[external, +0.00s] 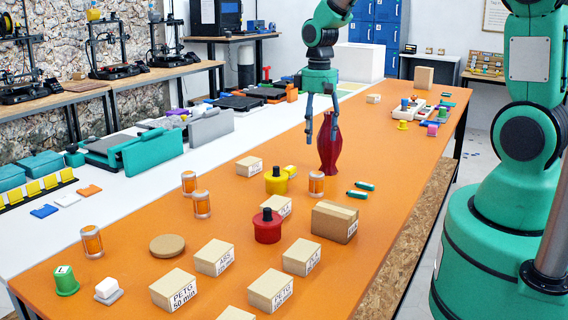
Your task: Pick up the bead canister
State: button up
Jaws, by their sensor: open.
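Several small clear cylinders with orange contents and pale lids look like bead canisters; which one the task means I cannot tell. One (316,185) stands just left of the red vase's base, nearest my gripper. Two more stand close together at mid-left, a rear canister (189,183) and a front canister (202,206). Another canister (92,243) stands at the near left. My gripper (322,140) is open and points down, above and behind the nearest canister, with its fingers around or in front of the red vase's neck; depth is unclear.
The tall red vase (329,157) stands below my gripper. A yellow pot (276,182), a red pot (267,228), a cardboard box (335,222) and several labelled blocks crowd the orange table's near half. Green pieces (361,190) lie right of the vase. The orange surface further back is clearer.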

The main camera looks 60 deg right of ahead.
jog(key=b, duration=0.2)
send_over(316, 172)
notch_tip(316, 172, down, 8)
jog(key=shift+f, duration=0.1)
jog(key=shift+s, duration=0.1)
jog(key=shift+f+b, duration=0.5)
jog(key=shift+f, duration=2.1)
jog(key=c, duration=1.3)
